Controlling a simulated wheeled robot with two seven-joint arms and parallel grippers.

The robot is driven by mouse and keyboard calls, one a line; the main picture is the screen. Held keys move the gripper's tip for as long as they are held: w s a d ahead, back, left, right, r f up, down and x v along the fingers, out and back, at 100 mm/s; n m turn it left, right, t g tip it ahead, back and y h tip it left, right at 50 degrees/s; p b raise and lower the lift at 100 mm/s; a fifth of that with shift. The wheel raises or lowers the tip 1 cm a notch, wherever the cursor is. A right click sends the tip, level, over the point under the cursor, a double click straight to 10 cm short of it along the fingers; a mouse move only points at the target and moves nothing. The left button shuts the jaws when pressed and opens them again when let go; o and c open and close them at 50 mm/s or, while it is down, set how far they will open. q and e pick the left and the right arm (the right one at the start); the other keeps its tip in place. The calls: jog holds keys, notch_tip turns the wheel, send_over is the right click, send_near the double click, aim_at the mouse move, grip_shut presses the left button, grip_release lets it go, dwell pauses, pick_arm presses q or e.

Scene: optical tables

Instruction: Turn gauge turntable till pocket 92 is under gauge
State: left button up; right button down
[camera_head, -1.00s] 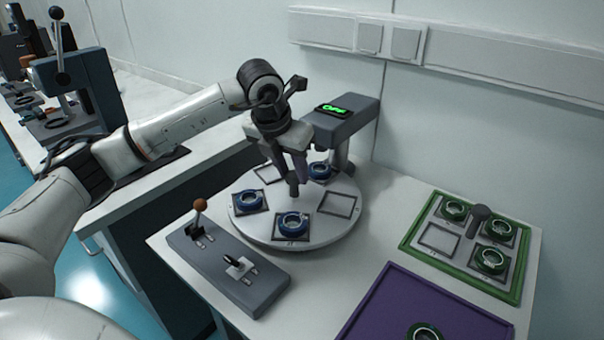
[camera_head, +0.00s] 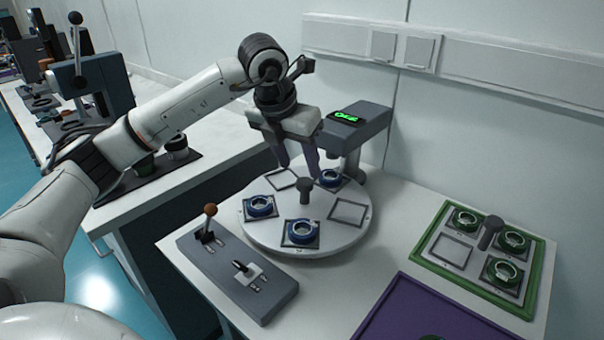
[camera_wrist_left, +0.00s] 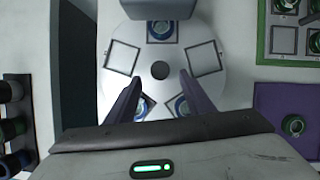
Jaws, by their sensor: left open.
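The round pale gauge turntable (camera_head: 345,240) has square pockets around its rim and a dark centre knob (camera_head: 305,190). Blue rings sit in the left pocket (camera_head: 261,206), the front pocket (camera_head: 302,232) and the back pocket (camera_head: 329,178); two outlined pockets are empty. The pocket numbers are too small to read. The grey gauge (camera_head: 352,125) with a green lit display stands behind, its head over the back pocket. My left gripper (camera_head: 298,166) is open and empty above the turntable; in the left wrist view its fingers (camera_wrist_left: 157,92) spread to either side of the knob (camera_wrist_left: 158,70). My right gripper is not visible.
A grey control box (camera_head: 238,277) with an orange-knobbed lever and a switch stands in front of the turntable. At right are a green-rimmed tray (camera_head: 533,290) with green rings and a purple tray (camera_head: 425,315). Bare white tabletop lies between.

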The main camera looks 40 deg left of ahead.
pick_arm(q)
jog(key=v, duration=0.5)
dwell(0.5)
